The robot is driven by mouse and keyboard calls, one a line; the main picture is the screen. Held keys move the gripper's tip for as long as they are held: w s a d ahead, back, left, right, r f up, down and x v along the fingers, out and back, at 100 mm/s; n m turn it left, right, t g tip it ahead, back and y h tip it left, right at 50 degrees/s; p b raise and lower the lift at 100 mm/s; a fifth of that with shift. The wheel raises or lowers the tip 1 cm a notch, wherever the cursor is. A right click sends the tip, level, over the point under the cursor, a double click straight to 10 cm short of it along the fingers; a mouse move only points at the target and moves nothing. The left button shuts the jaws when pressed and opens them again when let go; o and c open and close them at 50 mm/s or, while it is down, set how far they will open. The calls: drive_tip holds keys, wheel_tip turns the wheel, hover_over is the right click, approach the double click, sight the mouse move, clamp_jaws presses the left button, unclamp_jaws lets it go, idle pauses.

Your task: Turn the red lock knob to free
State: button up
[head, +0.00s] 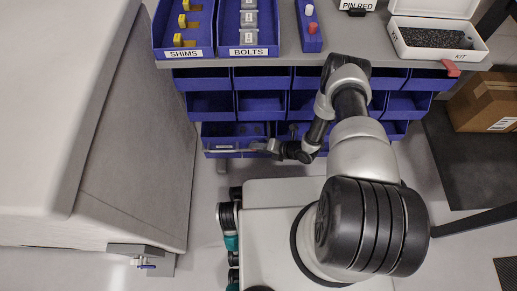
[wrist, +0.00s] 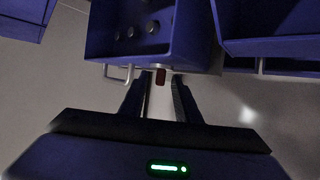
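A small dark red piece (wrist: 160,78), which looks like the red lock knob, hangs under the front edge of a blue bin (wrist: 185,40) in the wrist view. My gripper (wrist: 161,86) is open, with one finger on each side of the red piece and a visible gap to it. I cannot tell how far the piece is turned. In the head view my gripper (head: 260,147) is at the lower-left blue bin (head: 222,154), and the red piece cannot be made out there.
Several blue bins (head: 262,77) hang under the grey worktop (head: 350,35). A large grey cabinet (head: 140,130) stands at the left. A white kit box (head: 440,50) and a block with a red peg (head: 312,40) are on top. A cardboard box (head: 485,103) sits at the right.

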drive_tip(key=shift+w+a+f, duration=0.1)
drive_tip(key=shift+f, duration=0.05)
drive_tip(key=shift+c, duration=0.2)
clamp_jaws()
drive_tip(key=shift+f+y, duration=0.3)
drive_tip(key=shift+y, duration=0.8)
drive_tip(key=shift+d+m+t+y, duration=0.2)
drive_tip(key=shift+m+t+y, duration=0.3)
drive_tip(key=shift+y, duration=0.5)
drive_tip(key=shift+o, duration=0.2)
unclamp_jaws()
